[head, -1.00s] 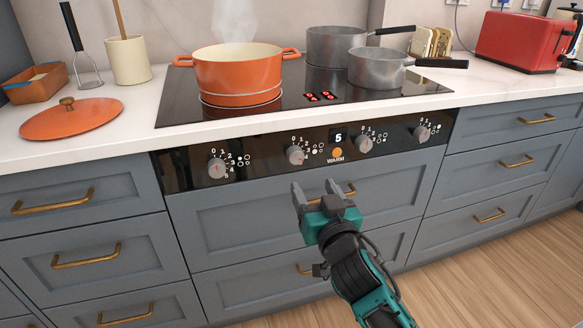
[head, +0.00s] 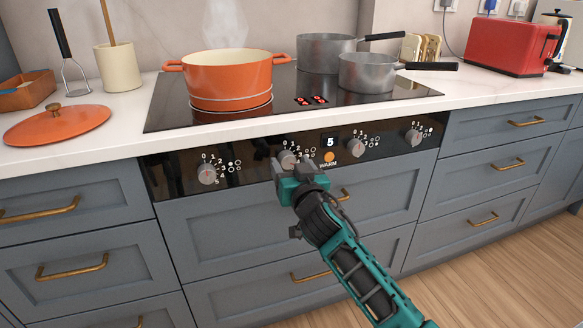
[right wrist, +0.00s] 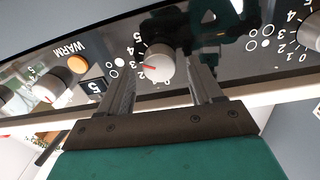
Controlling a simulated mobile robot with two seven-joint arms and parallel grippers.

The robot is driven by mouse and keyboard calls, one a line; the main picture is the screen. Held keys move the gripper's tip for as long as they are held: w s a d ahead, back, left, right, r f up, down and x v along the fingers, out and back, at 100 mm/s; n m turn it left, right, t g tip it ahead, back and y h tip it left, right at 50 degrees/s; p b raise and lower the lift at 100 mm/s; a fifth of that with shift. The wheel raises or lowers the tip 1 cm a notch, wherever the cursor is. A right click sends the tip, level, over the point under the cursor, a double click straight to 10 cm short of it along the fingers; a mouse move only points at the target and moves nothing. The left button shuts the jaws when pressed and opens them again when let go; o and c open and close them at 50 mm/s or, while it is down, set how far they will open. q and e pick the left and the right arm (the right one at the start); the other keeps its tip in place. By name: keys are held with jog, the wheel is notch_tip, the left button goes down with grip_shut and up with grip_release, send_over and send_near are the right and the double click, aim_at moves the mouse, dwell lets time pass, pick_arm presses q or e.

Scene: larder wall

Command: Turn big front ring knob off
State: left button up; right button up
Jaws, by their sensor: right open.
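The black control panel (head: 260,168) carries several grey knobs. My right gripper (head: 293,165) is open in front of the second knob from the left (head: 287,158) and partly hides it. In the right wrist view this knob (right wrist: 155,65) appears between the tips of my open right gripper (right wrist: 168,75), nearer the left finger; contact cannot be told. Its red pointer is turned to the left in that view, toward the printed numbers. Ring symbols sit beside each knob, too small to read surely in the head view. My left gripper is not in view.
An orange pot (head: 228,82) steams on the left of the black hob (head: 370,103); two grey pans (head: 370,74) stand behind and right. Red lights show on the glass. A display (head: 330,142) reads 5 above an orange WARM button (head: 330,158). Drawer handles (head: 310,273) stick out below.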

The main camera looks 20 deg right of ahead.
jog(key=c, duration=1.1)
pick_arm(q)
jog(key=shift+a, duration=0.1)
pick_arm(e)
jog(key=shift+o, duration=0.2)
